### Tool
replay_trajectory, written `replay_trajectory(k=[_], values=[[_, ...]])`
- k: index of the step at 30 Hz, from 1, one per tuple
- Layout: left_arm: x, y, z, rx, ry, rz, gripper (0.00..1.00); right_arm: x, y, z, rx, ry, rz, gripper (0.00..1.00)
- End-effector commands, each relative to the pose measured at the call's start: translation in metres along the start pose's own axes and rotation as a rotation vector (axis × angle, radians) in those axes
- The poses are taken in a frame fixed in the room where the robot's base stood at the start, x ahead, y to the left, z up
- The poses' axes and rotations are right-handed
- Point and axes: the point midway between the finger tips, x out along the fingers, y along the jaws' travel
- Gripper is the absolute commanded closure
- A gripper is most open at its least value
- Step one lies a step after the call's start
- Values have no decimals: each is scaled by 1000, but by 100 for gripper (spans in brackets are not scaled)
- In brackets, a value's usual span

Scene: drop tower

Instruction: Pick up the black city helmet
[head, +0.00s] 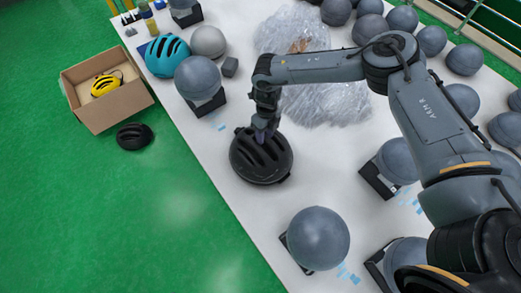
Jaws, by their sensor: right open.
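A black helmet with long vents (258,164) rests on the white table (232,205), near its left edge. My right gripper (264,136) points down at the top of this helmet, over its vents. It is open. Whether its fingers touch the shell or reach into a vent, I cannot tell. A second, smaller-looking black helmet (134,136) lies on the green floor beside the cardboard box. My left gripper is not in view.
The cardboard box (105,118) on the floor holds a yellow helmet (106,84). A teal helmet (167,56), several grey headforms such as one at the front (318,238), and crumpled clear plastic (335,102) stand on the table. Bare tabletop lies left of the front headform.

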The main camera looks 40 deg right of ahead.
Motion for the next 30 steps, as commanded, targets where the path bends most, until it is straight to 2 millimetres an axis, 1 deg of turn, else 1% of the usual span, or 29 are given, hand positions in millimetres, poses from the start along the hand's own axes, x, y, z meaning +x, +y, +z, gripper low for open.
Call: replay_trajectory(k=[3,4,9,12,26,30], values=[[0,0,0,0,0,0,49,0,0,0,0,0,0,60],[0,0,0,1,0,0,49,0,0,0,0,0,0,61],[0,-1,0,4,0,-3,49,0,0,0,0,0,0,87],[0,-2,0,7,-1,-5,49,0,0,0,0,0,0,100],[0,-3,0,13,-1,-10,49,-1,0,0,0,-1,1,100],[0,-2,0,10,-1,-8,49,-5,1,0,0,-2,1,100]])
